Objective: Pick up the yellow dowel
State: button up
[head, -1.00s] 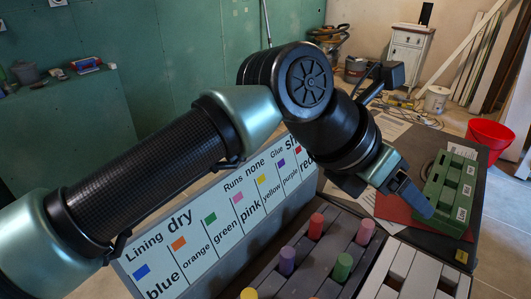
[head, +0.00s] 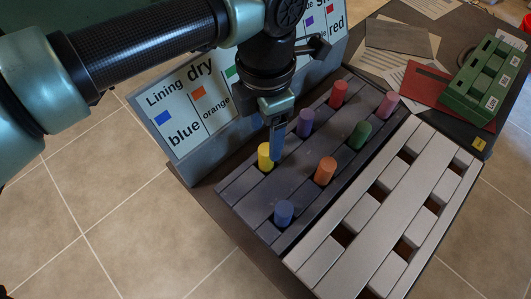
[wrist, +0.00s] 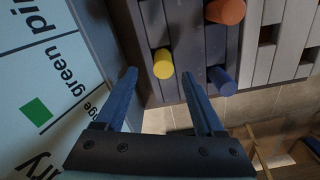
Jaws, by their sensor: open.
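The yellow dowel (head: 265,155) stands upright in a hole at the left end of the dark slatted rack (head: 238,187). In the wrist view the yellow dowel (wrist: 163,63) shows just beyond and between my two fingertips. My gripper (head: 277,150) points down beside and above the dowel, its blue fingers partly overlapping it in the head view. In the wrist view my gripper (wrist: 160,76) is open, with nothing between its fingers. Whether a finger touches the dowel cannot be told.
Purple (head: 305,122), red (head: 338,93), orange (head: 325,170), blue (head: 284,213), green (head: 360,134) and pink (head: 388,104) dowels stand in the same rack. A sign board (head: 200,145) rises close behind. An empty pale rack (head: 395,190) lies to the right, a green block (head: 485,80) beyond.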

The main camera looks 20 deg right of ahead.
aim_at(267, 148)
jog(key=f, duration=0.5)
jog(key=shift+s+b, duration=0.25)
jog(key=shift+b, duration=0.15)
jog(key=shift+c, duration=0.3)
grip_shut()
